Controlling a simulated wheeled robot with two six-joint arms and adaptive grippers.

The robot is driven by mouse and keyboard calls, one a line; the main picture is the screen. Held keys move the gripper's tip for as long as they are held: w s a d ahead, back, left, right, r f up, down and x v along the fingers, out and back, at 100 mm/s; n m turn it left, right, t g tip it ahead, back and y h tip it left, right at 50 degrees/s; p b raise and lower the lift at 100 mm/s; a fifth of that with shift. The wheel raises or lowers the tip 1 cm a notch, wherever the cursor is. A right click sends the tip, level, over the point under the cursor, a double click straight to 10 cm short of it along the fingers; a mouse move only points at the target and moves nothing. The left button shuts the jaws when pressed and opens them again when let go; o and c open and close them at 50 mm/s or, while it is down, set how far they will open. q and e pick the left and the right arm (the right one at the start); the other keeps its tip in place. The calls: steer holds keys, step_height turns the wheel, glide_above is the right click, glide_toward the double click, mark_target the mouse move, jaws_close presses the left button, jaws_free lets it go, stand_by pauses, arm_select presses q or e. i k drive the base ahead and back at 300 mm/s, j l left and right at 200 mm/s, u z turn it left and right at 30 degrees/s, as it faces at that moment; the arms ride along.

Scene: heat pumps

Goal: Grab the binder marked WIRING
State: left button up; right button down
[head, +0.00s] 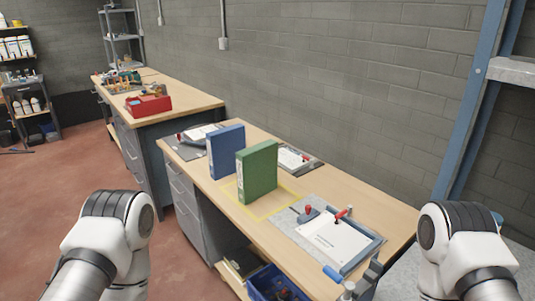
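Two binders stand upright on the near workbench (335,195). The blue binder (228,148) is behind and to the left of the green binder (258,170). The green binder stands inside a yellow outline marked on the bench top. Any lettering on the spines is too small to read, so I cannot tell which binder is marked WIRING. My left arm comes in at the lower left and my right arm at the lower right, both away from the binders.
A clipboard with paper (336,239) lies on a grey mat at the bench's near end. Another clipboard (294,158) lies behind the green binder. A blue crate (275,284) sits below the bench. A blue metal post (475,100) stands at the right. A red box (149,105) is on the farther bench.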

mark_target(222, 145)
steer(key=i+j+z, duration=0.15)
steer(key=j+z, duration=0.25)
steer(key=i+j+z, duration=0.1)
steer(key=j+z, duration=0.75)
